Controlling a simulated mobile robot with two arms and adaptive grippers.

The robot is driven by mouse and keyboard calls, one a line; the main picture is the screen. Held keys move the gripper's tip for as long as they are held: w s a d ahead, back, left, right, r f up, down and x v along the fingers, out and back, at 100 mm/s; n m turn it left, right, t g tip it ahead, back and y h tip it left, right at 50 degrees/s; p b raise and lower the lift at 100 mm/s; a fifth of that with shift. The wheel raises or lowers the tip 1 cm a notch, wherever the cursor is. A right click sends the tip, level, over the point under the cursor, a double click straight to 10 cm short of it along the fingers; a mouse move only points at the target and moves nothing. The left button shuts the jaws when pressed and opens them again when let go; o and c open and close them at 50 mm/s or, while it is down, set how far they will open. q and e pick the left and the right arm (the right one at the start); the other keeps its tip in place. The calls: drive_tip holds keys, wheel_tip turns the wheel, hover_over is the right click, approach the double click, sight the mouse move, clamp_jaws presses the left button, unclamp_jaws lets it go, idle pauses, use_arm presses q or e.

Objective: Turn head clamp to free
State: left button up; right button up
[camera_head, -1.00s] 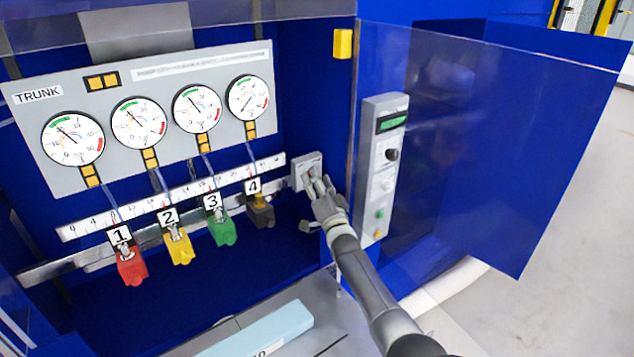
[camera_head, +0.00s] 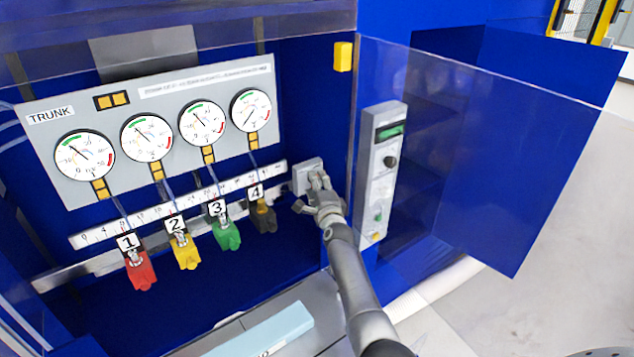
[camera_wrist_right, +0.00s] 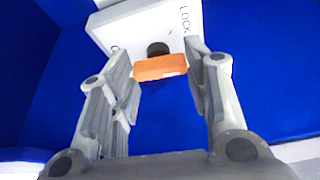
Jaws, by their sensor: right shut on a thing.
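The head clamp is a white-grey block (camera_head: 303,176) on the blue wall, to the right of the ruler bar. In the right wrist view its plate (camera_wrist_right: 118,32) shows the word LOCK along the right side; a second label at the left is mostly cut off or hidden. An orange handle (camera_wrist_right: 160,68) sits on a dark round shaft in front of the plate and lies nearly level in this view. My right gripper (camera_head: 319,184) reaches the block, with its fingers shut on the two ends of the orange handle. My left gripper is not in view.
Several numbered coloured clamps, such as the red one (camera_head: 140,270), hang left of my right gripper below the ruler bar (camera_head: 150,215). A grey control panel (camera_head: 382,170) and an open blue door (camera_head: 490,150) stand to the right. A light-blue block (camera_head: 265,333) lies in front.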

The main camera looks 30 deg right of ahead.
drive_tip(key=shift+r+m+g+y, duration=0.1)
drive_tip(key=shift+m+g+y, duration=0.45)
drive_tip(key=shift+m, duration=1)
drive_tip(key=shift+r+m+g+y, duration=0.1)
drive_tip(key=shift+m+g+y, duration=0.4)
drive_tip(key=shift+m, duration=1.05)
drive_tip(key=shift+f, duration=0.1)
drive_tip(key=o, duration=1)
drive_tip(key=shift+d, duration=0.1)
wheel_tip(320, 180, up, 10)
